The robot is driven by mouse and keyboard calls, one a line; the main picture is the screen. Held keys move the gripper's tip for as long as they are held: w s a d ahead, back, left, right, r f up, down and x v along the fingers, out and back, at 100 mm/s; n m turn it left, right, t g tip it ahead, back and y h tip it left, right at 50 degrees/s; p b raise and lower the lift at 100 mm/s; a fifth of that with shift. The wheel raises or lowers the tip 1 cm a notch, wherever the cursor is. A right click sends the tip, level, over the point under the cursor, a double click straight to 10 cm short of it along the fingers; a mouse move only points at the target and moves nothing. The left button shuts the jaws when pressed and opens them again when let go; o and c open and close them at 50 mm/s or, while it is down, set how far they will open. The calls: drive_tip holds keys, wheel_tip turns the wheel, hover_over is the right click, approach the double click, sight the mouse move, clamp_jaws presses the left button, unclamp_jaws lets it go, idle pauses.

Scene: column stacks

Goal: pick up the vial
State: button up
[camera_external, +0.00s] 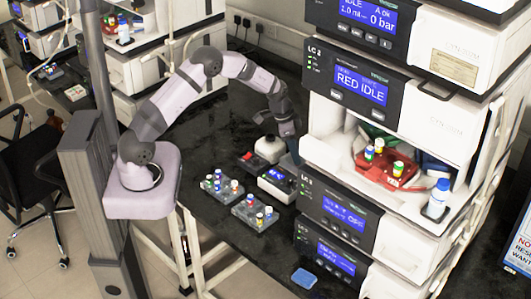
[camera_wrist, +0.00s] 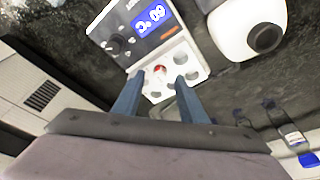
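A small vial (camera_wrist: 160,68) with a red top sits in one of the round holes of a white block device (camera_wrist: 197,68) with a blue display. In the wrist view it lies between and just beyond my gripper's (camera_wrist: 160,77) two blue fingertips, which are apart. Its body is hidden in the hole. I cannot tell how high the fingers are above it. In the external view my gripper (camera_external: 292,154) points down beside the white device (camera_external: 275,184). More capped vials stand in two grey racks (camera_external: 241,226) on the dark bench.
A white rounded device (camera_external: 268,149) stands close to my gripper; it also shows in the wrist view (camera_wrist: 230,35). The tall instrument stack (camera_external: 345,150) is close on the right. A red vial rack (camera_external: 405,181) and blue-capped bottle (camera_external: 437,198) stand inside it. A blue pad (camera_external: 304,278) lies in front.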

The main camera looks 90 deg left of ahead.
drive_tip(key=shift+x, duration=0.8)
clamp_jaws()
